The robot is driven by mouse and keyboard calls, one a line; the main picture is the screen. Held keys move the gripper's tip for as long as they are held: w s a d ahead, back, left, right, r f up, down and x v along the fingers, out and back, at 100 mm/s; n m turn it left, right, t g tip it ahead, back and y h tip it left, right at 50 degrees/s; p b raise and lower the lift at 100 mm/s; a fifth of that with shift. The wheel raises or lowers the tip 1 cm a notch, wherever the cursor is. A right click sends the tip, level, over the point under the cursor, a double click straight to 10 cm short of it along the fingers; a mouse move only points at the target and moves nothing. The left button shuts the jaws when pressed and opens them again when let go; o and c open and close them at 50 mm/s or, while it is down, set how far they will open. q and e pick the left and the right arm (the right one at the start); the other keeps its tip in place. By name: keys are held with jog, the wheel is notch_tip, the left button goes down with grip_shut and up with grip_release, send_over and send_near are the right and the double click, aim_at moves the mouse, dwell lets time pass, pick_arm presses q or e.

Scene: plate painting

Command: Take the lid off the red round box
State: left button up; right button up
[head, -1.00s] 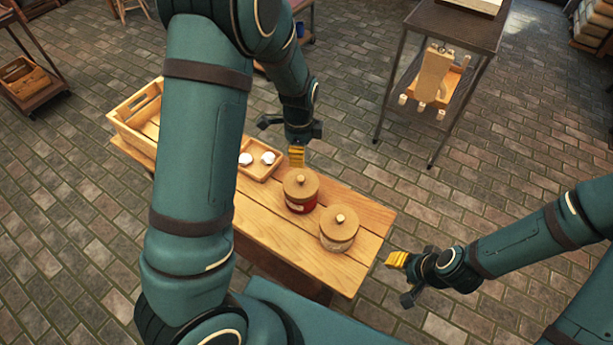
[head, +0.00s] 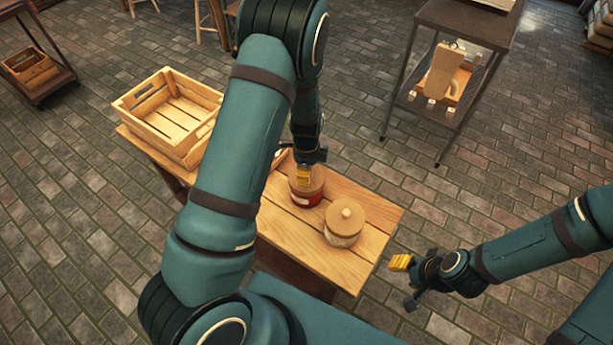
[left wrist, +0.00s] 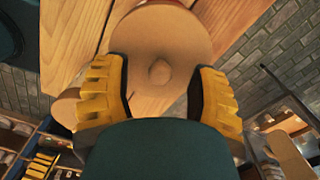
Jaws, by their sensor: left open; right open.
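The red round box (head: 305,196) stands on the wooden bench, with a tan wooden lid (head: 313,182) on it. My left gripper (head: 304,174) is right over this lid and hides part of it, including its knob. In the left wrist view a round lid with a central knob (left wrist: 159,72) lies between and beyond the yellow fingers of my open left gripper (left wrist: 160,92). I cannot tell whether the fingers touch it. My right gripper (head: 399,262) is open and empty, off the bench's right end.
A second round box (head: 342,238), pale with a knobbed wooden lid, stands just right of the red one on the bench (head: 290,229). A slatted wooden crate (head: 168,112) sits at the bench's left end. A dark metal cart (head: 462,27) stands behind at right.

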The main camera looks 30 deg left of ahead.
pick_arm(q)
jog(key=shift+f, duration=0.7)
jog(key=shift+c, duration=0.3)
grip_shut()
jog(key=shift+r, duration=0.1)
